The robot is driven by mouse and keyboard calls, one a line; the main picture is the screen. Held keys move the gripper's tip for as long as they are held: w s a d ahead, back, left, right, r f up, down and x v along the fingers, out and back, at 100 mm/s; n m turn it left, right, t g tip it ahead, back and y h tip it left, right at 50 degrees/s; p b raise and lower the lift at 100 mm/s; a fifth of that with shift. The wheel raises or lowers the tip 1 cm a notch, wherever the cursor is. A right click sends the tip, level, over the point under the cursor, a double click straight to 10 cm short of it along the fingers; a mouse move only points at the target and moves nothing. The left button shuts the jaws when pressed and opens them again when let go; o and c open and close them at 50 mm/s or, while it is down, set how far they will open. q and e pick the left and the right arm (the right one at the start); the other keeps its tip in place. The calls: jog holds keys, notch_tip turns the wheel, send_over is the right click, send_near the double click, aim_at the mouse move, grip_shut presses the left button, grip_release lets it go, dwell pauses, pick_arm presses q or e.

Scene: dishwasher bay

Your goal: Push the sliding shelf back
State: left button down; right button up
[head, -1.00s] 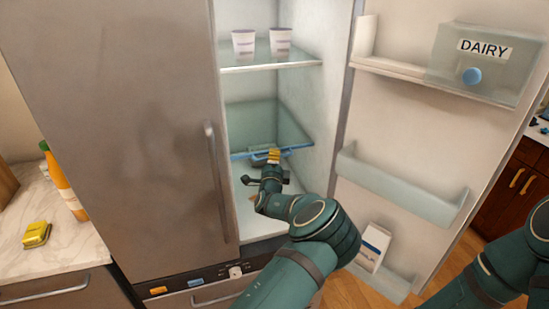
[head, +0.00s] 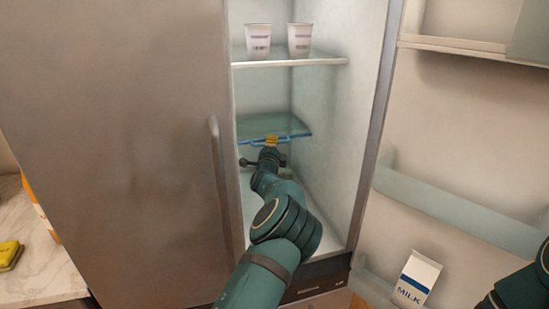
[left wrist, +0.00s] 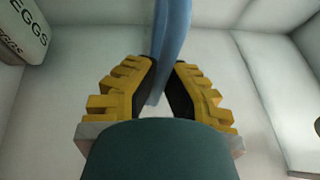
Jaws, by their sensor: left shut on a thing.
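The sliding shelf (head: 258,126) is a glass pane with a blue front bar (head: 296,136), inside the open fridge below a fixed upper shelf. My left gripper (head: 271,141) reaches into the fridge and is shut on the blue bar at its front middle. In the left wrist view the blue bar (left wrist: 172,45) runs between the yellow-backed fingers of my left gripper (left wrist: 165,88). My right gripper is out of view; only part of that arm shows at the lower right.
Two white cups (head: 258,41) stand on the upper shelf (head: 310,62). An egg carton (left wrist: 22,30) shows in the left wrist view. The open fridge door (head: 455,130) at the right holds a milk carton (head: 417,279). The closed left door (head: 110,150) borders the opening.

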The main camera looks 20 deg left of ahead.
pick_arm(q)
jog(key=shift+w+a, duration=0.35)
jog(key=shift+w, duration=0.35)
jog(key=c, duration=1)
grip_release()
jog(key=v, duration=1.2)
jog(key=shift+s+d+f, duration=0.1)
